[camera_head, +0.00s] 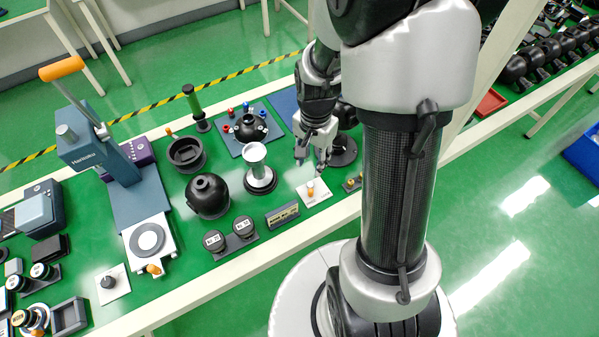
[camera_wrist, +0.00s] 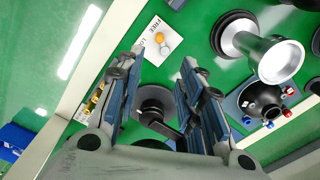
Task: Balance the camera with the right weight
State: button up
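My gripper (camera_head: 313,160) points down over the table's right part. In the wrist view its two fingers (camera_wrist: 160,62) are spread wide, with no object held. Between and below them is a black round base with a stem (camera_wrist: 155,106), partly hidden by the fingers; it also shows right of my gripper in the head view (camera_head: 344,152). I cannot tell whether it carries the camera. A small dark holder with gold pieces (camera_head: 353,183), perhaps weights, lies near the front edge. Two round labelled weights (camera_head: 214,241) (camera_head: 243,227) sit in a dark holder further left.
A white FREE/LOCK plate with an orange knob (camera_head: 312,193) lies near my gripper. Left of it stand a silver cup on a black base (camera_head: 257,165) and a black ball (camera_head: 207,195). A press with an orange handle (camera_head: 85,140) stands further left.

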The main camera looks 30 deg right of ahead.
aim_at(311, 191)
notch_tip(311, 191, down, 16)
jog(key=b, duration=0.5)
jog(key=shift+c, duration=0.5)
grip_shut()
